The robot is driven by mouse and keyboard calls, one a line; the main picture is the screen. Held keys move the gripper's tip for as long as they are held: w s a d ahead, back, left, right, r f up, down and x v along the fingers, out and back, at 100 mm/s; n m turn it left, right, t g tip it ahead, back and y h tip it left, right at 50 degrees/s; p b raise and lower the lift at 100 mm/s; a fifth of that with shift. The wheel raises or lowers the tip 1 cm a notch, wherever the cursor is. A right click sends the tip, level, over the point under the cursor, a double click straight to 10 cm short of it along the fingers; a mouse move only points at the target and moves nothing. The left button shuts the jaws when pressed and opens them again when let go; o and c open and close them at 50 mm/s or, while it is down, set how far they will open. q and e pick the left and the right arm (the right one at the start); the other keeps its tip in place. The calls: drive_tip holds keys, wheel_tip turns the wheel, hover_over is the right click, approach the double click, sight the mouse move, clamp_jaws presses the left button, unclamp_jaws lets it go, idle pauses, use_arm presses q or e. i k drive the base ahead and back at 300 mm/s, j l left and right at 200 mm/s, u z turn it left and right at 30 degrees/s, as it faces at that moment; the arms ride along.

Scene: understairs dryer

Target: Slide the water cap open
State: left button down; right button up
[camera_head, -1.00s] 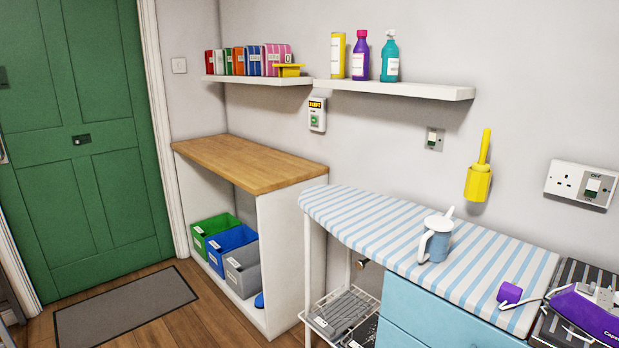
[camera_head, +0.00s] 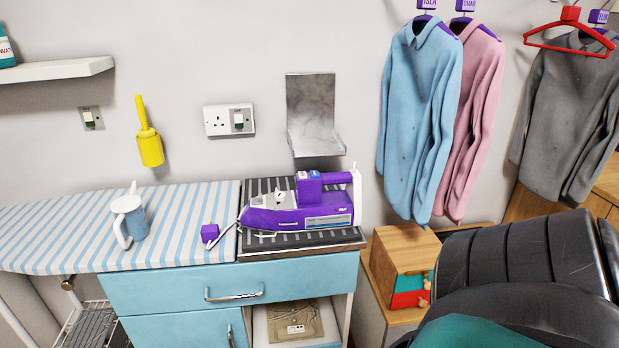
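A purple iron (camera_head: 298,212) lies on a dark striped rest (camera_head: 335,237) at the right end of the ironing board, its blunt handle end to the right. Small grey and white parts show on its top left; I cannot tell which of them is the water cap, nor whether it is open. A blue jug with a white top (camera_head: 131,219) stands on the board to the left. Neither of my grippers is in view.
The striped ironing board (camera_head: 60,225) is mostly clear. Blue drawers (camera_head: 180,290) sit below it. A metal wall bracket (camera_head: 312,115) hangs above the iron. A wooden box (camera_head: 400,250) stands right of it. A large black shape (camera_head: 510,265) fills the lower right. Shirts (camera_head: 420,110) hang behind.

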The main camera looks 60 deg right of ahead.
sight(259, 200)
drive_tip(key=z, duration=1.75)
